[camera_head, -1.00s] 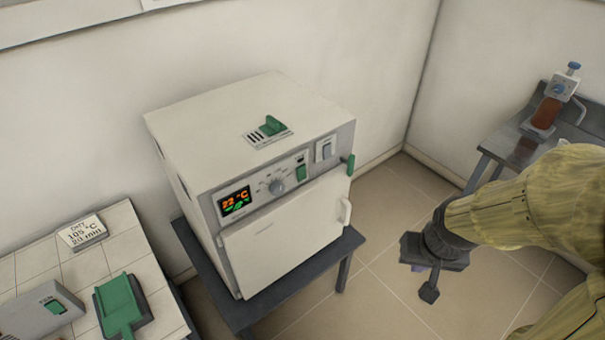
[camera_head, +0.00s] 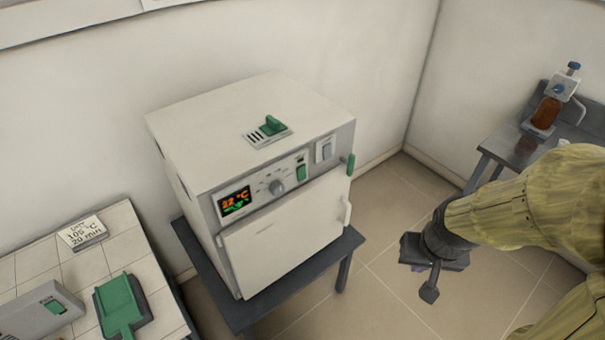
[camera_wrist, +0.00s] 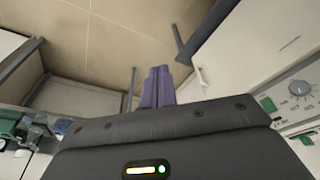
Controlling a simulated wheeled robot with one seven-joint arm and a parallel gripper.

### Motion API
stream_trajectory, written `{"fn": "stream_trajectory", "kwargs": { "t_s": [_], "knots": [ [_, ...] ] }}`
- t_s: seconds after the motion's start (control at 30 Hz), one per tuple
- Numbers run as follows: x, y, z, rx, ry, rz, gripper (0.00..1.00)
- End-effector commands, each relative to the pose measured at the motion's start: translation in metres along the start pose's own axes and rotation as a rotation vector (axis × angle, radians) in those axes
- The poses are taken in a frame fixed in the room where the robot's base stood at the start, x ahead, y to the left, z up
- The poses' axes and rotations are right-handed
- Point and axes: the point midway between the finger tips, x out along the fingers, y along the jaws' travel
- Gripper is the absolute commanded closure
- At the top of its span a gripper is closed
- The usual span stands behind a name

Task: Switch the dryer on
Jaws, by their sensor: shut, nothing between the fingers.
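The dryer (camera_head: 270,220) is a white box with a grey front panel, standing on a dark table in the head view. Its lit display (camera_head: 235,201) shows orange and green characters. A round knob (camera_head: 276,187), a green rocker (camera_head: 301,172) and a pale switch (camera_head: 325,149) sit on the panel. The door looks shut, with a white handle (camera_head: 347,211). My gripper (camera_head: 429,292) is to the right of the dryer, apart from it, pointing down. In the wrist view my gripper's fingers (camera_wrist: 157,87) are together and empty; part of the dryer panel with the knob (camera_wrist: 299,88) shows at right.
A green slider (camera_head: 271,126) is on the dryer's top. A tiled bench (camera_head: 100,264) at left holds a card (camera_head: 83,233) reading 105 °C, 20 min, a green tray (camera_head: 122,306) and a grey device (camera_head: 40,314). A dark bench (camera_head: 522,150) stands at right. Floor between is clear.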

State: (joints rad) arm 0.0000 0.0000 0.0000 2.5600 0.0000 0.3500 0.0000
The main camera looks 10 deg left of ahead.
Motion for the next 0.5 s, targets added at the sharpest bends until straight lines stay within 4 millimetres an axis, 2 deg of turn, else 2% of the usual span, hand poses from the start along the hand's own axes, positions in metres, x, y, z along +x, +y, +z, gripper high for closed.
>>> {"fn": "stream_trajectory", "kwargs": {
  "t_s": [0.3, 0.5],
  "knots": [
    [0.001, -0.001, -0.002, -0.001, 0.003, -0.002, 1.0],
    [0.014, -0.013, -0.02, -0.002, 0.024, -0.017, 1.0]
  ]
}}
